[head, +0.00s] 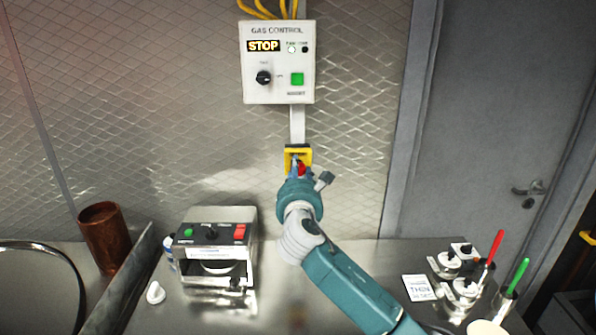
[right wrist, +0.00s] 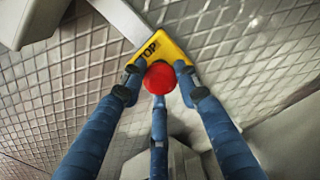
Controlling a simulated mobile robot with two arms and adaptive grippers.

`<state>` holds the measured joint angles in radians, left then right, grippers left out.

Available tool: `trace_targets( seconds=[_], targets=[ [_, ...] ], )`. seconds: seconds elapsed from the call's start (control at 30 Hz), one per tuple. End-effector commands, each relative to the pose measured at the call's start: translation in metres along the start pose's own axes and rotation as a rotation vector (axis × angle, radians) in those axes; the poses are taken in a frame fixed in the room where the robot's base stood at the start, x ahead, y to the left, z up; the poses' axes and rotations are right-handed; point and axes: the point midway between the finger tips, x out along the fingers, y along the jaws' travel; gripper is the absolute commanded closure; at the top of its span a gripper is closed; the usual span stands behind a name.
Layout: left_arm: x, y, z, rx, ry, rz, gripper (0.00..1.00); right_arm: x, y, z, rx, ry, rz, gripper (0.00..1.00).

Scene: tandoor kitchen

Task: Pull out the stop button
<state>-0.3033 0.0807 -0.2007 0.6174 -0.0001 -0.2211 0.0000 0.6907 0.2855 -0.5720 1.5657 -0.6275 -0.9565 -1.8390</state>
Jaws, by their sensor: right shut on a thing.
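The red stop button (right wrist: 160,78) sits on a yellow box (right wrist: 172,50) marked with letters ending in "TOP", fixed to the wall below the control panel. In the head view the button (head: 301,169) is partly hidden behind my right gripper (head: 300,172), and the yellow box (head: 291,153) shows around it. In the right wrist view the blue fingers of my right gripper (right wrist: 160,84) are closed around the button from several sides. My left gripper is in neither view.
A white gas control panel (head: 278,85) with a lit STOP sign hangs above the box. A steel counter (head: 345,285) below carries a metal machine (head: 216,250), a copper cup (head: 104,235) and small pots (head: 447,263). A grey door (head: 497,120) stands at right.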

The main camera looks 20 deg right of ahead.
Motion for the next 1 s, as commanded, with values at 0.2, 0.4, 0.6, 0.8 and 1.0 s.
trace_targets(
  seconds=[0.2,0.4,0.6,0.8,1.0],
  targets=[
    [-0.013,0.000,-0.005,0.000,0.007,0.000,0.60,-0.007,0.000,0.000,-0.001,0.002,0.000,1.00],
    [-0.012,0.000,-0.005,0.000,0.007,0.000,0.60,-0.007,0.001,0.000,-0.001,0.001,0.001,0.63],
    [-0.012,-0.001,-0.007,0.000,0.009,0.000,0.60,-0.007,0.000,0.000,-0.001,0.001,0.000,0.50],
    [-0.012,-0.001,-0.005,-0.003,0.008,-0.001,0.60,-0.009,0.001,0.000,-0.001,0.001,0.001,0.50],
    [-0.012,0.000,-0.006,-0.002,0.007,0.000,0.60,-0.036,0.000,-0.001,0.000,0.002,0.002,0.50]
  ],
)
